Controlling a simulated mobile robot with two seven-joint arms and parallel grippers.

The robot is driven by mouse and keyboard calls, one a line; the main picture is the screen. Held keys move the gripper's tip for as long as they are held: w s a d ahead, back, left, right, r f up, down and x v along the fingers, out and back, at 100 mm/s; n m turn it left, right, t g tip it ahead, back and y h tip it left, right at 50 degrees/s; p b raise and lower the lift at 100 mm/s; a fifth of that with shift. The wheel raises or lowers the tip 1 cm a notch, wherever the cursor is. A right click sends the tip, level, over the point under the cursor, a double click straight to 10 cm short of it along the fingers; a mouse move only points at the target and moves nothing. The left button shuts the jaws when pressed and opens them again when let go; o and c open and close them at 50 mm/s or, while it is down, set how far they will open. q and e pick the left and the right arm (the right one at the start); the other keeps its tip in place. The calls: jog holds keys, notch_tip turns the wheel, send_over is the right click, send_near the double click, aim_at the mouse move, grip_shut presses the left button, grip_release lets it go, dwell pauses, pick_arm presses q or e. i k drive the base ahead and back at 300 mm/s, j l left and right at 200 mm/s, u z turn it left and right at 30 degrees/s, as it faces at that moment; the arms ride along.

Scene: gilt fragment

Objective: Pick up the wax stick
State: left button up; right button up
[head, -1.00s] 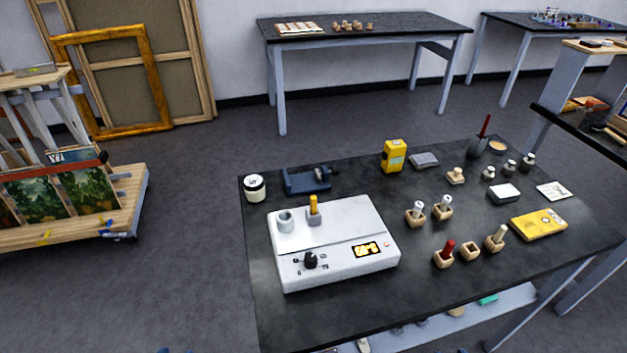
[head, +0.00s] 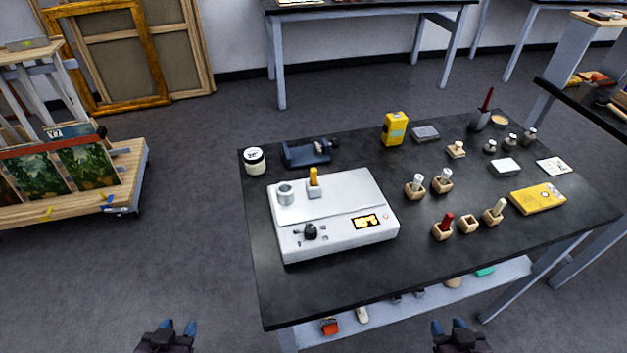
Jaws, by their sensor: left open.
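Several short sticks stand in small wooden blocks on the dark table (head: 330,295): a red one (head: 447,221), a cream one (head: 498,207) and two whitish ones (head: 419,181) (head: 446,175). A yellow stick (head: 313,176) stands upright in a holder on the white heating unit (head: 335,215). I cannot tell which of these is the wax stick. My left gripper (head: 178,326) is open and empty, below the table's front left corner in the picture. My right gripper (head: 448,325) is open and empty, in front of the table. Both are apart from all sticks.
A yellow box (head: 395,128), a white jar (head: 254,161), a blue clamp-like tool (head: 307,152) and a yellow packet (head: 538,198) lie around. A lower shelf (head: 400,312) holds small items. The table's front strip is clear.

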aim_at(312, 171)
jog(key=k+l+z, duration=0.35)
jog(key=z, duration=0.15)
jog(key=k+l+z, duration=0.3)
jog(key=l+z, duration=0.2)
jog(key=j+u, duration=0.35)
jog(key=u, duration=0.15)
jog(key=j+u, duration=0.3)
jog(key=u, duration=0.2)
